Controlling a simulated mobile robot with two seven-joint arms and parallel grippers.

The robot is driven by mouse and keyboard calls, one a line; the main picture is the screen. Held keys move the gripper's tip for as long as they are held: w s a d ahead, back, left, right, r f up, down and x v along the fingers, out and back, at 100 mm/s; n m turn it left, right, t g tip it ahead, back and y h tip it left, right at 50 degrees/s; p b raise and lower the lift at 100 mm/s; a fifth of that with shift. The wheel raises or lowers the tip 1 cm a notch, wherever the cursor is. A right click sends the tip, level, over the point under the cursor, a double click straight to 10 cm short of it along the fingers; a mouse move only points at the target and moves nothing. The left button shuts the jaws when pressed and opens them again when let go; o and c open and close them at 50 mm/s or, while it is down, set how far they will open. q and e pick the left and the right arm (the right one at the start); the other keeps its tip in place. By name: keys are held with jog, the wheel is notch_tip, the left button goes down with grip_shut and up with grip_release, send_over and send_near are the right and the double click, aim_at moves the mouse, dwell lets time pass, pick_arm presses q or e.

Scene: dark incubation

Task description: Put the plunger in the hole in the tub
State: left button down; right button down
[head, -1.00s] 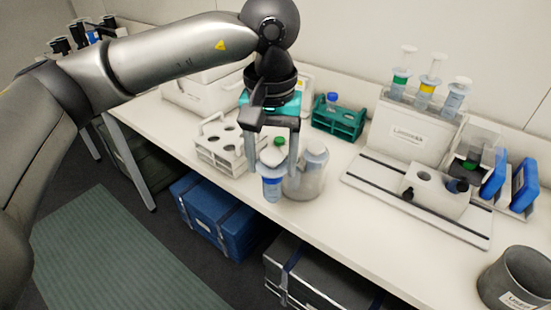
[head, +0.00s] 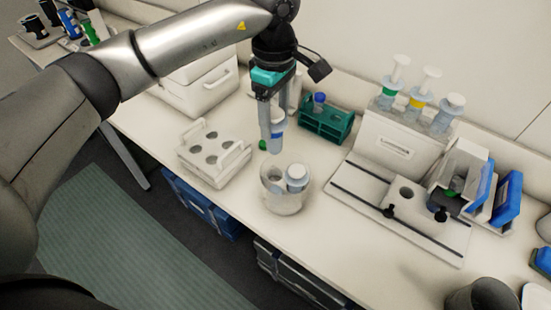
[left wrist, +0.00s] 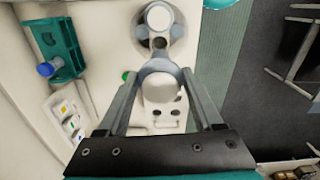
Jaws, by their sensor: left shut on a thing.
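My left gripper (head: 268,138) is shut on a plunger (head: 279,129), a pale cylinder with a blue band. In the left wrist view the plunger's white round end (left wrist: 159,87) sits between the two fingers. The tub (head: 283,204) is a greyish translucent round container on the bench, below the held plunger in the head view. Its top has an open hole (head: 275,175) on the left and another pale, white-capped plunger (head: 297,176) standing on the right. The held plunger is apart from the tub. My right gripper is not in view.
A white rack with holes (head: 214,160) stands left of the tub. A green rack (head: 327,122) with a blue-capped tube is behind. A small green-capped item (head: 262,145) is partly hidden by the gripper. A white device holding several plungers (head: 405,140) is at right. The bench's front edge is close.

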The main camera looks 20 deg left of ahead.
pick_arm(q)
notch_tip(320, 180, down, 13)
jog(key=shift+w+f+p, duration=0.1)
jog(key=shift+p, duration=0.3)
jog(key=shift+f, duration=0.15)
jog(key=shift+c, duration=1.6)
grip_release()
notch_tip(320, 180, up, 12)
jog(key=shift+r+b, duration=0.2)
jog(key=shift+b, duration=0.5)
